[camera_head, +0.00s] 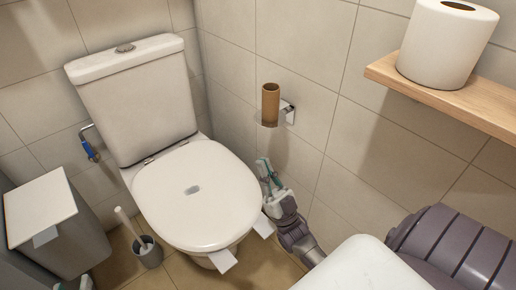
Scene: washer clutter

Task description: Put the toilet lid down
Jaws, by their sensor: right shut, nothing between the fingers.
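The toilet lid (195,200) lies flat and down over the bowl, with a small grey mark near its middle. The white toilet tank (140,100) stands behind it against the tiled wall. My right gripper (267,172) is shut and empty, just right of the lid and apart from it, close to the right wall. A small grey part at the bottom left edge (76,285) looks like the tip of my left gripper; its fingers are mostly cut off. The seat and bowl opening are hidden under the lid.
A toilet brush in its holder (148,252) and a grey-and-white bin (55,225) stand left of the toilet. A wall holder carries a cardboard roll (270,104). A wooden shelf (455,95) holds a paper roll (447,45). White paper pieces (223,261) lie near the toilet.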

